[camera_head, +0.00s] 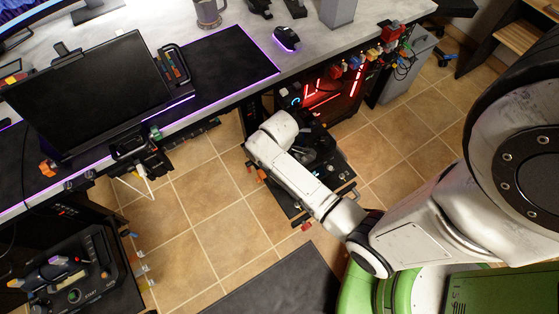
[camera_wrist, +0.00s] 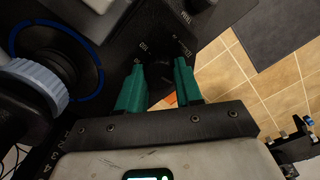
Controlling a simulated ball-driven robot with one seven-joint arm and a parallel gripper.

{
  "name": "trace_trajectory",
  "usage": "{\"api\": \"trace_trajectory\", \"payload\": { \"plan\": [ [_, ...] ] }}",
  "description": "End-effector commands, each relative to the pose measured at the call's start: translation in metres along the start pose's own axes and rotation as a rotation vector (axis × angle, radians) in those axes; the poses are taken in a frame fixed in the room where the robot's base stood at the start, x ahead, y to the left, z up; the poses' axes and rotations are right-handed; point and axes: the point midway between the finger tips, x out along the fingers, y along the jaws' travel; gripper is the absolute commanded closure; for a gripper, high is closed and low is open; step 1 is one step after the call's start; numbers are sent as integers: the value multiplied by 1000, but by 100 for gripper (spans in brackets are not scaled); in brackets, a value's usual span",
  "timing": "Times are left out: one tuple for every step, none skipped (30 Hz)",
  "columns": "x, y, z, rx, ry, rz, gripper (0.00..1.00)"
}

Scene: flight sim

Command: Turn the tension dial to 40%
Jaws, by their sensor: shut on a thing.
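My gripper (camera_wrist: 159,66) shows in the wrist view with its two green fingers a little apart. Their tips reach a black panel (camera_wrist: 150,28) with small white lettering. The fingers are shut on a dark knob between the tips, which looks like the tension dial. The knob is mostly lost in shadow, so its pointer and setting cannot be read. In the head view, my white arm reaches down to a low black control unit (camera_head: 338,180) on the floor under the desk. The arm hides the grip there.
In the wrist view, a grey ribbed knob (camera_wrist: 35,82) with a blue ring stands close on the left. In the head view, the desk (camera_head: 235,40) lies above the unit, and a red-lit computer case (camera_head: 338,92) stands behind it. Tiled floor (camera_head: 205,215) is open to the left.

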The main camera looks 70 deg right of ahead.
Motion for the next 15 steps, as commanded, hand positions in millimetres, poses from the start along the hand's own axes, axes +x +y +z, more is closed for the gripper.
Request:
{"api": "trace_trajectory", "payload": {
  "plan": [
    [0, 0, 0, 0, 0, -1, 96],
    [0, 0, 0, 0, 0, -1, 96],
    [0, 0, 0, 1, 0, -1, 96],
    [0, 0, 0, 3, 0, -1, 96],
    [0, 0, 0, 6, 0, -1, 96],
    [-1, 0, 0, 11, -1, -1, 96],
    [-1, 0, 0, 17, -1, -1, 96],
    [-1, 0, 0, 23, -1, -1, 96],
    [-2, 0, 0, 34, -1, -1, 96],
    [-2, 0, 0, 45, -1, -1, 96],
    [-2, 0, 0, 57, -1, -1, 96],
    [-2, 0, 0, 77, -1, -1, 96],
    [-2, 0, 0, 92, -1, -1, 96],
    [-3, 0, 0, 111, -1, -1, 96],
    [-3, 0, 0, 137, -1, -2, 96]
  ]
}}
